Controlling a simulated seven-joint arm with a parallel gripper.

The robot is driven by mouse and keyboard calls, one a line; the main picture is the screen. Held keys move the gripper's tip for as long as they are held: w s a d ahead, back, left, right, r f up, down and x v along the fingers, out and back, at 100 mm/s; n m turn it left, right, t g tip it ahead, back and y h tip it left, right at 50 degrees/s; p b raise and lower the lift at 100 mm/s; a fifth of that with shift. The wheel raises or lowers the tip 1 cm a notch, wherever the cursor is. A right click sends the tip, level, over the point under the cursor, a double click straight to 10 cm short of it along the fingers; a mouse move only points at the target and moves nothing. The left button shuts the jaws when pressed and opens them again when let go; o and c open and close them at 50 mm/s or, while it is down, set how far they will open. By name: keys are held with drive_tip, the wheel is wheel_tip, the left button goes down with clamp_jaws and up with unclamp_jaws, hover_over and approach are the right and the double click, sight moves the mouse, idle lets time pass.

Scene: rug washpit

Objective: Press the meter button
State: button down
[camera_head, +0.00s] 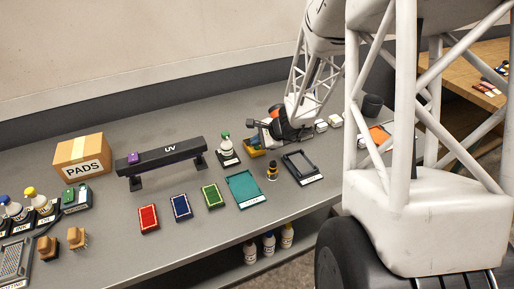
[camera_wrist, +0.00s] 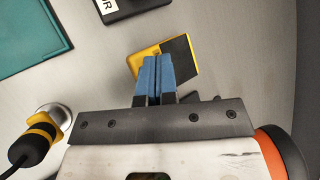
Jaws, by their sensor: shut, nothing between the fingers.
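A yellow and dark box, which looks like the meter (camera_wrist: 180,57), lies on the grey bench below my fingertips in the wrist view. It also shows as a small yellow shape (camera_head: 257,153) under my gripper in the head view. My gripper (camera_wrist: 157,62) has its blue fingers together with nothing between them. The fingertips overlap the box's near left part in the wrist view. I cannot tell whether they touch it. No button shows clearly; the fingers cover part of the box.
A yellow and black handled tool (camera_wrist: 38,142) stands left of my gripper. A teal tray (camera_head: 241,188) and a dark frame (camera_head: 301,167) lie nearby. A bottle on a labelled base (camera_head: 229,154) stands left of the meter, beside the black UV bar (camera_head: 165,156).

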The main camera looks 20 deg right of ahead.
sight(257, 148)
drive_tip(key=shift+f, duration=0.15)
idle(0.5)
drive_tip(key=shift+r, duration=0.7)
drive_tip(key=shift+r, duration=0.1)
drive_tip(key=shift+r, duration=2.9)
